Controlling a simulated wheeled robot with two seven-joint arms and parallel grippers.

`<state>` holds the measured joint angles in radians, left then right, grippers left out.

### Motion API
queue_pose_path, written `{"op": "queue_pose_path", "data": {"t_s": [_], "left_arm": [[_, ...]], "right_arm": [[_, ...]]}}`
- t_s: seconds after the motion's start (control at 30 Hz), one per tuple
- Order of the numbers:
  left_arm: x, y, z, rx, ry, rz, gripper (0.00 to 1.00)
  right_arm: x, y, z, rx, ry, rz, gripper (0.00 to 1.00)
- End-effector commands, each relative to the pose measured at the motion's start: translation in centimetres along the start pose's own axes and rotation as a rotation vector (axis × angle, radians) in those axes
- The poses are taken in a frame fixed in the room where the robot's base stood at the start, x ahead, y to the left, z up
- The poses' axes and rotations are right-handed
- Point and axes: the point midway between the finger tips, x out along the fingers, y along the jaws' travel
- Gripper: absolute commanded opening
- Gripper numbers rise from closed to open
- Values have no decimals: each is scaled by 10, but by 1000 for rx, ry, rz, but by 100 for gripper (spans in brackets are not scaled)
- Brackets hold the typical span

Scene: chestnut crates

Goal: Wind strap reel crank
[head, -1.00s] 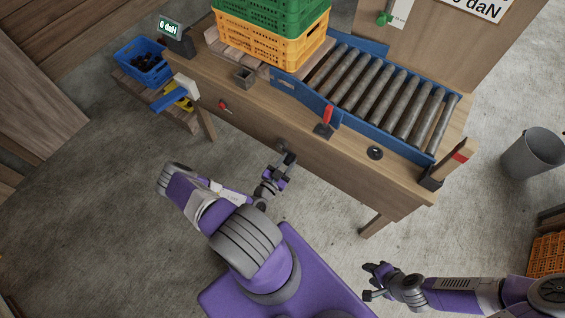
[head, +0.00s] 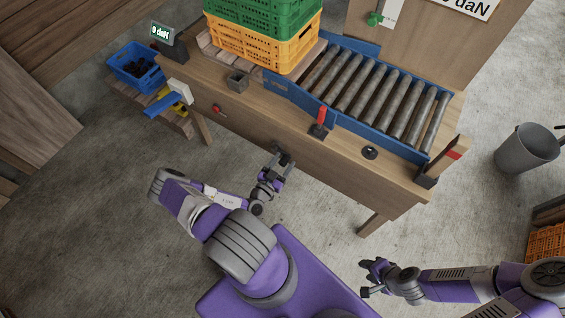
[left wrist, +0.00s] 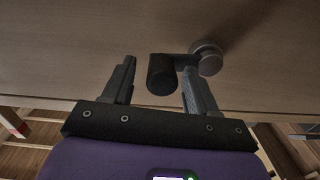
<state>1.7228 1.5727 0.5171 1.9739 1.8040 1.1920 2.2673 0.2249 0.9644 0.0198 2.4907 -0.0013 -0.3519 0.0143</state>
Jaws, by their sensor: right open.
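The strap reel crank shows in the left wrist view against the wooden bench front: a black cylindrical handle (left wrist: 161,74) on a short arm from a round grey hub (left wrist: 207,58). My left gripper (left wrist: 159,66) is open, its fingers on either side of the handle, with a clear gap on the left finger's side. Whether the right finger touches the crank I cannot tell. In the head view my left gripper (head: 281,157) is at the bench's front face, and it largely hides the crank. My right gripper (head: 372,278) is open and empty, low and away from the bench.
The bench (head: 330,165) carries a blue-framed roller conveyor (head: 370,95), stacked yellow (head: 265,48) and green crates, a red lever (head: 320,118) and a small daN display (head: 163,33). A blue crate (head: 140,68) stands at left, a grey bin (head: 525,150) at right.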

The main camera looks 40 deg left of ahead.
Motion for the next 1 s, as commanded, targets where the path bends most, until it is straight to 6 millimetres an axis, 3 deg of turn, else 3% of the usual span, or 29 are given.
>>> {"op": "queue_pose_path", "data": {"t_s": [0.33, 0.7, 1.0], "left_arm": [[-5, -1, 0, 3, 0, -3, 58], [-62, -1, -1, 2, -1, -3, 58], [-76, 0, 0, 0, 1, -1, 58]], "right_arm": [[-2, -1, 0, 0, 0, 0, 43], [-13, -5, 1, 0, 0, 0, 43], [-14, -5, 1, 0, 0, 0, 43]]}}
